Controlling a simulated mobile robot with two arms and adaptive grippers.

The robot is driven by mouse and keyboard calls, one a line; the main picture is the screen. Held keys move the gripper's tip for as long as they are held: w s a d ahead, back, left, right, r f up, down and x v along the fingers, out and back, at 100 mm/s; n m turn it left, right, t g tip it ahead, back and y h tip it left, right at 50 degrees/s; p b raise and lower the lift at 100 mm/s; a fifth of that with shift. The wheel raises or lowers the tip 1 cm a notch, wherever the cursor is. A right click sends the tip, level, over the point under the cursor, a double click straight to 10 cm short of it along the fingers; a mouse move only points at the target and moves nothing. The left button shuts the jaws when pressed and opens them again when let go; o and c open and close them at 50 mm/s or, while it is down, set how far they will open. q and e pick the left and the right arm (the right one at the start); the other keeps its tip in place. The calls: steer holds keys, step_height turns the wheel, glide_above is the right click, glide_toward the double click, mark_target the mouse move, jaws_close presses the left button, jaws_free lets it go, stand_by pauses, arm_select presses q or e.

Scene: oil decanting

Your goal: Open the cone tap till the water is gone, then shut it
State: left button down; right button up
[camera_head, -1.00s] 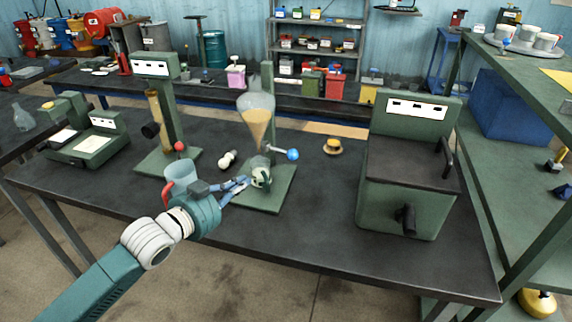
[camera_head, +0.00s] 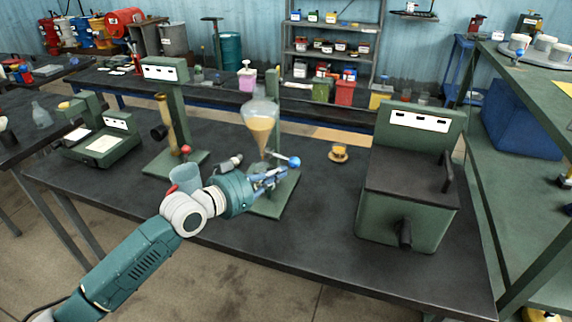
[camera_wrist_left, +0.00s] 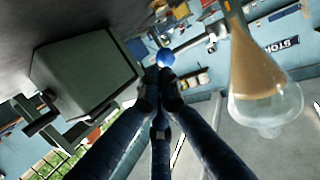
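The glass cone (camera_head: 261,122) hangs on a green stand (camera_head: 277,200) with brown liquid in it and clear glass above. It also shows upside down at the right of the left wrist view (camera_wrist_left: 252,80). The tap's blue ball knob (camera_head: 294,161) sticks out to the right below the cone. In the wrist view the knob (camera_wrist_left: 166,57) lies just beyond my fingertips. My left gripper (camera_head: 283,174) is beside the tap, its fingers slightly apart and pointing at the knob. Contact cannot be told. The gripper hides the area under the cone. My right gripper is not in view.
A beaker (camera_head: 187,175) stands behind my left arm. A green box machine (camera_head: 400,208) stands to the right and a small yellow-topped item (camera_head: 338,152) between. A second stand with a tube (camera_head: 172,130) is at the left.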

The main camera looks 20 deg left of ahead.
mark_target(297, 163)
arm_select(q)
steer(key=shift+p+x, duration=0.3)
steer(key=shift+x, duration=0.9)
steer(key=shift+w+d+f, duration=0.1)
steer(key=shift+w+d, duration=0.1)
steer(key=shift+w, duration=0.25)
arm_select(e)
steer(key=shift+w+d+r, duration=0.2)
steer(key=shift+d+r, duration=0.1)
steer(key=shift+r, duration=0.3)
arm_select(q)
steer(key=shift+b+x, duration=0.3)
steer(key=shift+x, duration=0.75)
steer(key=shift+d+r, duration=0.1)
steer(key=shift+r, duration=0.1)
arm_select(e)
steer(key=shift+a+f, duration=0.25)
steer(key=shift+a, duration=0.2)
arm_select(q)
steer(key=shift+s, duration=0.1)
